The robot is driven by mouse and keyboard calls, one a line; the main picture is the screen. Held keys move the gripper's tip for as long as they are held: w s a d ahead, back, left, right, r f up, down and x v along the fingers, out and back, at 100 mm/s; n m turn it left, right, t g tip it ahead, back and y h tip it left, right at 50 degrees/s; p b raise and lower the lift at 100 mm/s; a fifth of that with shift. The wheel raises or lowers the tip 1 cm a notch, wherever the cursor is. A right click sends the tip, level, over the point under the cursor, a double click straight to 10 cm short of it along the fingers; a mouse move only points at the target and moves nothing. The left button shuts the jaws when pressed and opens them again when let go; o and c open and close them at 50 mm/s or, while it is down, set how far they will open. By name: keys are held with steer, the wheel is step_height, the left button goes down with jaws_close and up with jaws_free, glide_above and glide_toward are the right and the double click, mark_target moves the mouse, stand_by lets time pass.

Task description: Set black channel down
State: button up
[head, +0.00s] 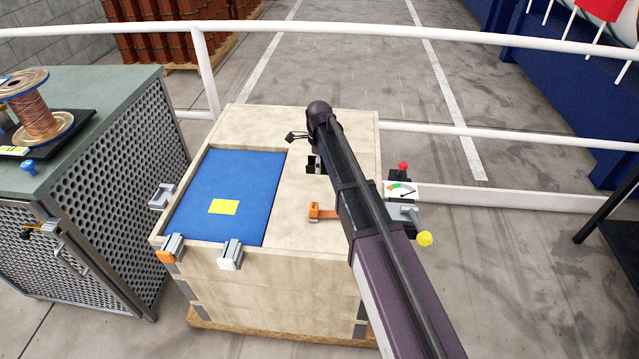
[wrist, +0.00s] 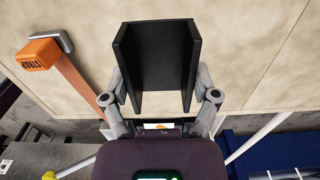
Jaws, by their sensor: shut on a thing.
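The black channel (wrist: 155,60), a U-shaped piece with two side walls, is between the two grey fingers of my gripper (wrist: 160,78) in the wrist view. The fingers press on its outer walls, and its open side faces the camera. In the head view part of the black channel (head: 314,164) shows beside my arm, over the pale wooden top of the crate (head: 288,205). My arm hides most of the gripper there. I cannot tell whether the channel touches the wood.
An orange strap (head: 322,212) lies on the crate top near the channel; it also shows in the wrist view (wrist: 68,72). A blue panel (head: 215,185) with a yellow patch fills the crate's left part. A gauge box (head: 400,190) hangs at the right edge. White rails run behind.

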mark_target(319, 183)
steer(key=shift+f+b, duration=0.85)
steer(key=shift+f, duration=0.45)
steer(key=shift+f+b, duration=1.85)
steer(key=shift+b, duration=0.05)
steer(key=shift+f, duration=0.2)
steer(key=o, duration=1)
steer(key=shift+r, duration=0.1)
steer(key=shift+r, duration=0.15)
step_height(319, 183, up, 12)
steer(key=p, duration=1.2)
